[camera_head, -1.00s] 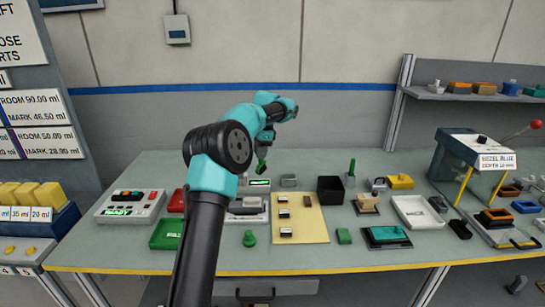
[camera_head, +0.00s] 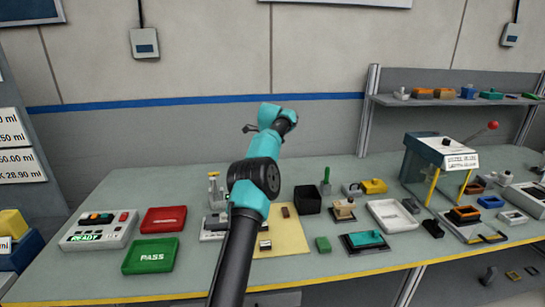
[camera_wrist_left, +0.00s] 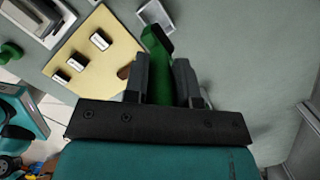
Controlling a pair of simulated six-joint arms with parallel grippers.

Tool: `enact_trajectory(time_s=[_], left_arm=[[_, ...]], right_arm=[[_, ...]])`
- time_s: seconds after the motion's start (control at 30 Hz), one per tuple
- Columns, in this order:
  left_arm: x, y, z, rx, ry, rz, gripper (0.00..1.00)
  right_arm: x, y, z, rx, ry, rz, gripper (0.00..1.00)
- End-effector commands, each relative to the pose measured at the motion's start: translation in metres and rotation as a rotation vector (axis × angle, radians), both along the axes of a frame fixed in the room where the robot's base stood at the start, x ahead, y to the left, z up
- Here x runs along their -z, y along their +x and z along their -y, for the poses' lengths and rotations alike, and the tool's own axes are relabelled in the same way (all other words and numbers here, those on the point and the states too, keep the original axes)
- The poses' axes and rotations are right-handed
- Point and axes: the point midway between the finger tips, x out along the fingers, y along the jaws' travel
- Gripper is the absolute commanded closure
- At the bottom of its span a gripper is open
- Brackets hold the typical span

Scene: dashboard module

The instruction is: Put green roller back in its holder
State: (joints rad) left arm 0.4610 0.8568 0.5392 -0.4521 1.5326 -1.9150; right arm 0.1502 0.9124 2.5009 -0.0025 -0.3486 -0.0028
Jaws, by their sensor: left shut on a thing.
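The green roller (camera_wrist_left: 158,55) is between the fingers of my left gripper (camera_wrist_left: 160,85), which is shut on it; the green part sticks out past the fingertips in the left wrist view. In the head view my left arm hides the gripper's fingers and the roller. A pale grey open-framed piece (camera_wrist_left: 155,14) lies just beyond the roller's tip, apart from it as far as I can tell; I cannot tell whether it is the holder. Another green upright handle (camera_head: 326,182) stands right of the black bin in the head view. My right gripper is not in view.
A yellow mat (camera_head: 291,240) with small blocks lies beside my arm. A black bin (camera_head: 307,200), a white tray (camera_head: 393,216), a red tray (camera_head: 163,220) and a green PASS tray (camera_head: 150,256) stand on the bench. A shelf (camera_head: 450,101) is at the back right.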

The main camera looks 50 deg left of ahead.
Motion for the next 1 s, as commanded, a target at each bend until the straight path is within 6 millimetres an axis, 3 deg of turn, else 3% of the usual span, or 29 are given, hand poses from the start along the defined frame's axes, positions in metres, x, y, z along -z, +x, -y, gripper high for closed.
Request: enact_trajectory(time_s=[0.47, 1.0], left_arm=[[0.002, 0.000, 0.000, 0.001, 0.001, -0.001, 0.99], [0.039, -0.001, -0.001, 0.000, 0.001, -0.002, 0.99]], right_arm=[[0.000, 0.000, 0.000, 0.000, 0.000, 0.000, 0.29], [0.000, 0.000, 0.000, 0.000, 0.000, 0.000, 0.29]])
